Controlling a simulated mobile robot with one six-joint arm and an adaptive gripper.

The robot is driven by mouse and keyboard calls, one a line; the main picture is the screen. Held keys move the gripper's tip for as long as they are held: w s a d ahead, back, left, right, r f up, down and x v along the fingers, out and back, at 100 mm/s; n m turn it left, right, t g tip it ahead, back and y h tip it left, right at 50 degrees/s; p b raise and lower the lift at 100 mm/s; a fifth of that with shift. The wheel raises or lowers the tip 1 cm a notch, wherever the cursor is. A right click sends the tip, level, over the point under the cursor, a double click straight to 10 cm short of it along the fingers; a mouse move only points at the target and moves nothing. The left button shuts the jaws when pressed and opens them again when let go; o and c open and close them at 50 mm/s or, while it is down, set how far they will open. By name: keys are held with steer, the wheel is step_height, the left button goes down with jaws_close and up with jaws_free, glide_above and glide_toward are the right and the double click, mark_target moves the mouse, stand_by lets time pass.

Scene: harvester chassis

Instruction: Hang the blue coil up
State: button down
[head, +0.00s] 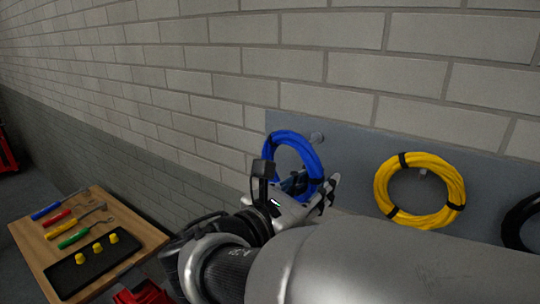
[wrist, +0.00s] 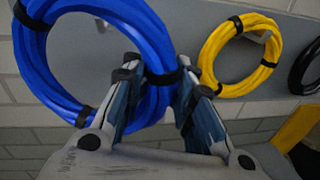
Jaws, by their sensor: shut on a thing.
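The blue coil (head: 309,157) is a ring of blue hose with black ties, held upright in front of the grey wall panel (head: 350,160). My gripper (head: 300,184) is shut on its lower part in the head view. In the wrist view, the fingers (wrist: 157,68) close around the ring's right side at a black tie, and the blue coil (wrist: 36,55) fills the upper left. A grey peg (head: 317,137) shows at the coil's upper right edge in the head view. The peg (wrist: 102,24) shows through the ring's opening in the wrist view. I cannot tell whether the coil touches it.
A yellow coil (head: 456,187) hangs on the panel to the right, with a black coil (head: 510,228) at the right edge. A wooden table (head: 135,228) at lower left holds several tools and a black tray (head: 67,277) with yellow pieces. The brick wall is behind.

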steer(key=shift+w+a+b+x, duration=0.1)
steer(key=shift+b+x, duration=0.15)
steer(key=shift+x, duration=0.95)
steer(key=shift+w+a+b+x, duration=0.15)
steer(key=shift+b+x, duration=0.1)
steer(key=shift+x, duration=0.9)
steer(key=shift+w+a+b+x, duration=0.1)
steer(key=shift+b+x, duration=0.15)
steer(key=shift+x, duration=0.95)
steer(key=shift+w+d+f, duration=0.35)
steer(key=shift+w+f, duration=0.1)
steer(key=shift+f, duration=0.15)
steer(key=c, duration=1.2)
jaws_free()
steer(key=shift+o, duration=0.2)
steer(key=shift+f, duration=0.1)
steer(key=shift+a, duration=0.1)
